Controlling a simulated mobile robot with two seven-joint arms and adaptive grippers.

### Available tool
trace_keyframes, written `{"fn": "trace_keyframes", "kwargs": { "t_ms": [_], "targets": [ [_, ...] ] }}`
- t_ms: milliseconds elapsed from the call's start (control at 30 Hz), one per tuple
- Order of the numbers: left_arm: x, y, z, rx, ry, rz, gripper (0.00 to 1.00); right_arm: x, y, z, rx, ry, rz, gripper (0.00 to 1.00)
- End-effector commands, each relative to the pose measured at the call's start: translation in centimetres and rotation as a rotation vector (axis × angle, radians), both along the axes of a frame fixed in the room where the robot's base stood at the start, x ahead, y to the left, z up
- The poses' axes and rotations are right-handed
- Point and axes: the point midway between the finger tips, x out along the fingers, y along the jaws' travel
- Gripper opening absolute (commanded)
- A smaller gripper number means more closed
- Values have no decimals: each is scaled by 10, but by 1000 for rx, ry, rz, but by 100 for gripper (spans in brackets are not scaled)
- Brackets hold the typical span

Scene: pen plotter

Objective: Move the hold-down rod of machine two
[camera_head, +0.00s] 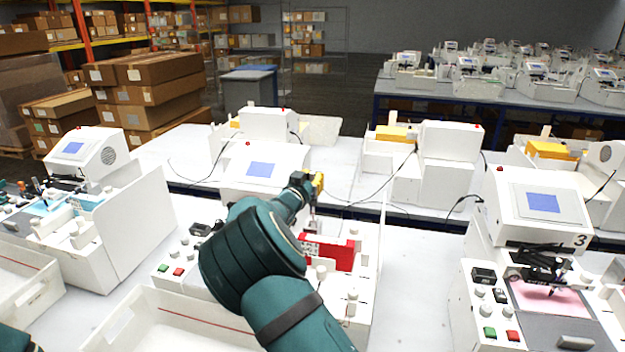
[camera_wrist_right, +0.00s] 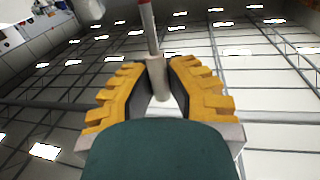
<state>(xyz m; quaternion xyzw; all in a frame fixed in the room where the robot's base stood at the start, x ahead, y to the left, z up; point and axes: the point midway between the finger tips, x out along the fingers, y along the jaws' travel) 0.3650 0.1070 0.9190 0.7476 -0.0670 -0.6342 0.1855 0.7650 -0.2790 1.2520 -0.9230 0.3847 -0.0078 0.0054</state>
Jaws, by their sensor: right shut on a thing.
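Machine two, the white machine in the middle of the head view, has a blue screen (camera_head: 263,169) and is partly hidden behind my right arm. My right gripper (camera_head: 319,184) is above its work area, beside the screen housing. In the right wrist view, the yellow fingers (camera_wrist_right: 157,80) are shut on the hold-down rod (camera_wrist_right: 156,72), gripping its pale thicker part. A thin shaft with a red end stretches away from it. In the head view, a thin upright part of the rod (camera_head: 313,222) shows below the fingers. My left gripper is not in view.
Machine three (camera_head: 545,203) is to the right, another white machine (camera_head: 92,160) to the left. An open white tray (camera_head: 128,325) lies in front. Some bare table shows between machines two and three.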

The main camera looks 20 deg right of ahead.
Motion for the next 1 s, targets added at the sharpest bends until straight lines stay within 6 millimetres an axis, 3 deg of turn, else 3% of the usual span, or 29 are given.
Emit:
{"fn": "trace_keyframes", "kwargs": {
  "t_ms": [267,567,1000],
  "targets": [
    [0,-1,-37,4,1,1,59,-12,9,-8,-53,-81,0,0],
    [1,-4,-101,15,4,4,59,-36,25,-18,-159,-237,1,0],
    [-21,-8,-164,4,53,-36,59,-63,42,-32,-294,-434,0,0]
  ]
}}
